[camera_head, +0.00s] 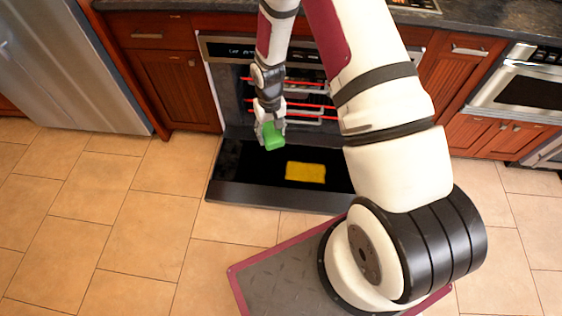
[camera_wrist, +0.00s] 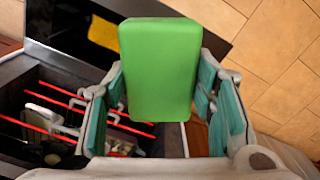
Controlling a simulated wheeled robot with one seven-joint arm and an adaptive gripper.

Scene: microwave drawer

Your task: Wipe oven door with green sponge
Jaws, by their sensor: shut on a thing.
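The oven door (camera_head: 228,190) is folded down flat in front of the oven, its dark inner face up. A yellow patch (camera_head: 305,172) lies on that face, right of my gripper; it also shows in the wrist view (camera_wrist: 104,33). My gripper (camera_head: 270,133) is above the left part of the door. It is shut on the green sponge (camera_head: 273,140), which fills the space between the fingers in the wrist view (camera_wrist: 160,70). Whether the sponge touches the door cannot be told. My arm hides the door's right end.
The oven cavity (camera_head: 235,92) stands open behind the door, with red-edged racks (camera_head: 308,101) inside. Wooden cabinets (camera_head: 175,88) flank it. A steel fridge (camera_head: 75,62) is at left and a microwave drawer (camera_head: 525,88) at right. Tiled floor is free at front left.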

